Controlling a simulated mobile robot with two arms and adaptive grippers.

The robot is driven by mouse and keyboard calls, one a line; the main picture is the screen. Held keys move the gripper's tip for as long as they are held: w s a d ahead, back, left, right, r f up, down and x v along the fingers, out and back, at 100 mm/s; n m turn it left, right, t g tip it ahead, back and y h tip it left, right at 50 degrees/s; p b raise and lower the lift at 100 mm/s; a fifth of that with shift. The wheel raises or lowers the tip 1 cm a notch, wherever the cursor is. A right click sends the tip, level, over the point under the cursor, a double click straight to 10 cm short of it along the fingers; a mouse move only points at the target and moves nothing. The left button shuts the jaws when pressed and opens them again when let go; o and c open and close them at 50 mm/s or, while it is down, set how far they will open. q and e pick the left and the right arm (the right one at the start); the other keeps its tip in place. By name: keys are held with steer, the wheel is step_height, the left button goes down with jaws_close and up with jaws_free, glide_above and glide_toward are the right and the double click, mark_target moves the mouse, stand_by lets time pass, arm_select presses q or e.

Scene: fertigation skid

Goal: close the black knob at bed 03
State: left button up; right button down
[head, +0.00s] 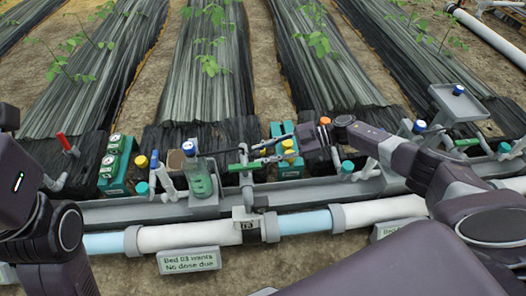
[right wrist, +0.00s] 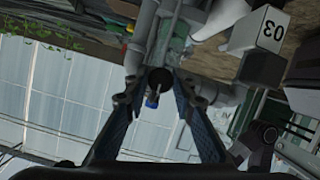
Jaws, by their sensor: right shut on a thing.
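My right gripper (head: 252,155) reaches in from the right over the grey trough, its fingers around the top of a grey upright pipe (head: 246,185). In the right wrist view, the fingertips (right wrist: 159,84) close on the sides of a round black knob (right wrist: 160,76). In the head view the knob is too small and covered to make out. A sign (head: 188,260) reads "Bed 03 wants / No dose due". My left arm shows at the left edge, but its gripper does not.
A clear bottle with green liquid and a blue cap (head: 198,180) stands left of the pipe. A green box with a yellow-topped part (head: 287,165) is close behind my right fingers. A red lever (head: 65,142) is far left. A grey tray (head: 458,101) stands at the right.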

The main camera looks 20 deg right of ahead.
stand_by(0.4)
steer(key=shift+f, duration=0.1)
steer(key=c, duration=1.6)
jaws_free()
steer(key=v, duration=1.2)
